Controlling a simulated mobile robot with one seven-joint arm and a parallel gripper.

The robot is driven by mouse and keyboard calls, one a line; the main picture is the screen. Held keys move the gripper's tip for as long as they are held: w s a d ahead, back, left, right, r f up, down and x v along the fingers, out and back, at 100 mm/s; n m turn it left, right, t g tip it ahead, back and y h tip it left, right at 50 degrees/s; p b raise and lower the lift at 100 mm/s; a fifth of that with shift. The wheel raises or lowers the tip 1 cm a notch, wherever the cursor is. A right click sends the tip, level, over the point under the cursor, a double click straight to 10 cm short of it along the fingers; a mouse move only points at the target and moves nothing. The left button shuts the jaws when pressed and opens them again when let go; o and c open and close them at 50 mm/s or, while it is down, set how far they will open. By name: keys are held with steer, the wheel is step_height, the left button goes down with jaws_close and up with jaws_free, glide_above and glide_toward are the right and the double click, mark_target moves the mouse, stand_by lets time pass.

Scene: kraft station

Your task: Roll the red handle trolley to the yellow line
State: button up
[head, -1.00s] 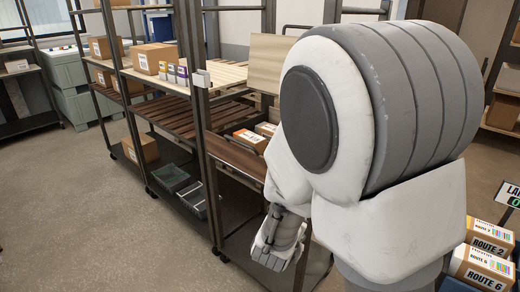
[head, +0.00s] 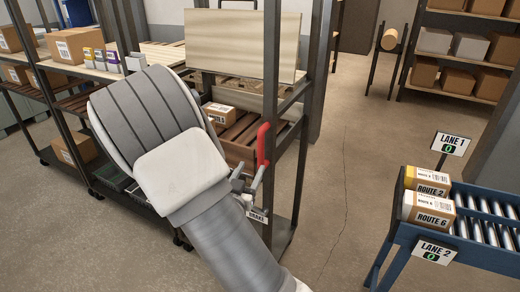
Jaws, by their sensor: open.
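A red upright handle (head: 262,143) shows near the middle of the head view, against a dark rack post. The handle seems to belong to the dark-framed rack (head: 272,75), but I cannot tell for sure that this is the trolley. My arm crosses the view left of the handle and runs down to the bottom edge. No yellow line shows in this view.
A blue roller conveyor (head: 474,249) with two boxes marked Route 2 and Route 6 stands at the right. Loaded shelves (head: 456,94) stand at the back right. Open concrete floor (head: 345,155) lies between the rack and the conveyor. More shelves stand at the left.

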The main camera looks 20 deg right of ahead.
mark_target(260, 151)
steer(key=x, duration=1.1)
jaws_close()
stand_by(1.1)
